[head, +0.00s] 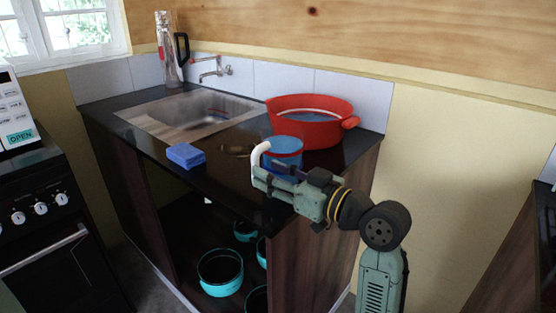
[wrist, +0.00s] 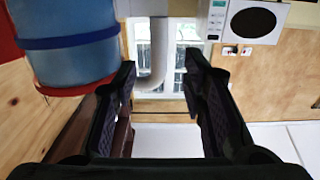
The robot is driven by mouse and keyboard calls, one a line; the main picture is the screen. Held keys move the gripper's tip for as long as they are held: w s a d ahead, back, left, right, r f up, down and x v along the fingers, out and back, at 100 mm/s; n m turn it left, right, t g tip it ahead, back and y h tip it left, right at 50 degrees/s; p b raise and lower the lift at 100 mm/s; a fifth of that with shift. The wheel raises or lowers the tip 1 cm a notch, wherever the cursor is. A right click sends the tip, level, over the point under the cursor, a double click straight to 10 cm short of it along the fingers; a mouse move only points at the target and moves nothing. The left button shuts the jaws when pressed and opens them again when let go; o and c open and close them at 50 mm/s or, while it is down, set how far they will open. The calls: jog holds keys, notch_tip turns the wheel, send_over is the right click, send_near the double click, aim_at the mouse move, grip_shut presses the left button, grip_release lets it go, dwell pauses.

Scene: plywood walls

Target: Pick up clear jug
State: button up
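A see-through bluish jug (head: 287,148) with a red rim and a white curved handle (head: 261,152) stands near the counter's front edge, before a red pot. In the wrist view, which looks upside down, the jug (wrist: 75,55) is at upper left. Its white handle (wrist: 152,83) shows between the fingertips, and no finger visibly presses on it. My gripper (head: 270,178) is open beside the jug and partly covers its lower part; its two fingers also show in the wrist view (wrist: 160,72). A taller clear vessel (head: 167,50) with a black handle stands in the back corner; which is the task's jug is unclear.
The red pot (head: 335,135) stands close behind the jug. A blue sponge (head: 186,155) lies left on the dark counter, before the sink (head: 185,110) and tap (head: 212,70). Teal pots (head: 220,272) sit on the open shelf below. A stove (head: 45,220) stands at left.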

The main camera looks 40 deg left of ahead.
jog(key=a, duration=0.1)
jog(key=a+p, duration=0.1)
jog(key=a, duration=0.1)
jog(key=a+f+p, duration=0.1)
jog(key=a, duration=0.1)
jog(key=shift+w+a, duration=0.2)
jog(key=shift+w, duration=0.05)
grip_shut()
jog(key=shift+d+r, duration=0.1)
jog(key=shift+r, duration=0.1)
dwell(0.6)
